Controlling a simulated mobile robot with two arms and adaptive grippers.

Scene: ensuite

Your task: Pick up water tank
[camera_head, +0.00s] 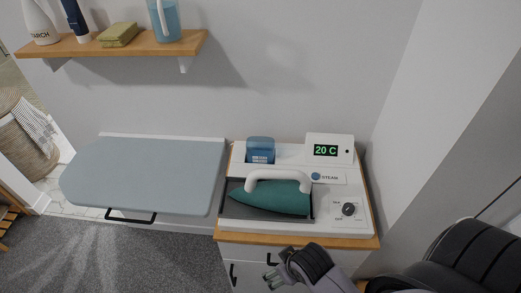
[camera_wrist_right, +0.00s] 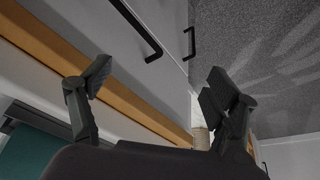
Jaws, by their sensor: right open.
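The water tank (camera_head: 260,151) is a small translucent blue container with a label. It sits upright at the back left of the white steam station (camera_head: 340,205), behind the green iron (camera_head: 270,197) with its white handle. My right gripper (camera_head: 271,278) is in front of the cabinet, below the worktop's front edge and well apart from the tank. In the right wrist view, its two fingers (camera_wrist_right: 158,84) are spread with nothing between them. The tank does not show there. My left gripper is out of view.
The station stands on a wooden-topped white drawer cabinet (camera_head: 229,238) with black handles. A grey ironing board (camera_head: 150,175) lies to the left. A wooden shelf (camera_head: 130,48) above holds a blue jug (camera_head: 166,22), cloth and bottles. A white wall (camera_head: 440,110) stands close on the right.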

